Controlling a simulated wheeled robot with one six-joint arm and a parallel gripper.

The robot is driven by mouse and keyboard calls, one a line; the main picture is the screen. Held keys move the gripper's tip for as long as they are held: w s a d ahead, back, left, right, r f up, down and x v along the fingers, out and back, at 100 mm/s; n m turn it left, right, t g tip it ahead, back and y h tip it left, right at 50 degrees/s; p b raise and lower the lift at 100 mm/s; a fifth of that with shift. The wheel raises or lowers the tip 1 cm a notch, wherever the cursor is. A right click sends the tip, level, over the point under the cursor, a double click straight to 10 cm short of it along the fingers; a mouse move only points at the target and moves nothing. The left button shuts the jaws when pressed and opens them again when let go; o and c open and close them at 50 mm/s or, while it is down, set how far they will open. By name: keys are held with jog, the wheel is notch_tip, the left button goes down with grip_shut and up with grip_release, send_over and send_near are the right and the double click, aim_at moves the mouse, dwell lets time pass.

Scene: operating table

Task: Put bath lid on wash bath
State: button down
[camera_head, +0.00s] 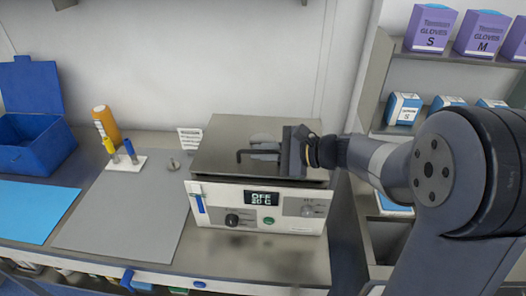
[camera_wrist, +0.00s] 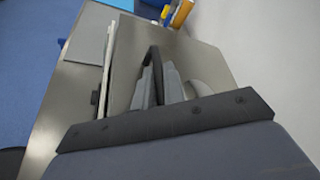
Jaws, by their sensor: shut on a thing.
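The wash bath (camera_head: 295,208) is a pale box with a dark display, knobs and a blue strip on its front. The flat grey metal bath lid (camera_head: 235,133) lies over its top, roughly level and lined up with it. Whether it rests fully on the rim or sits slightly above it, I cannot tell. My gripper (camera_head: 268,149) reaches in from the right and is shut on the lid's dark bar handle (camera_head: 244,154). In the wrist view, the fingers of my gripper (camera_wrist: 158,85) close around the handle above the lid (camera_wrist: 125,75). The bath's opening is hidden.
A grey mat (camera_head: 120,215) lies left of the bath, with a small metal piece (camera_head: 173,164) on it. A pen stand, an orange bottle (camera_head: 106,124), a blue box (camera_head: 35,135) and a blue sheet (camera_head: 35,210) are further left. Shelves with glove boxes (camera_head: 430,28) stand at right.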

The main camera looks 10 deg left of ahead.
jog(key=shift+f+b, duration=0.85)
jog(key=c, duration=1.4)
grip_release()
jog(key=shift+f, duration=0.1)
jog(key=b+v, duration=0.2)
jog(key=v, duration=0.9)
jog(key=shift+a, duration=0.15)
jog(key=p+x, duration=0.2)
jog(key=x, duration=0.8)
jog(key=shift+a, duration=0.3)
jog(key=shift+w+r+p, duration=0.1)
jog(key=shift+r+p, duration=0.15)
jog(key=shift+p, duration=0.1)
jog(key=shift+f, duration=0.1)
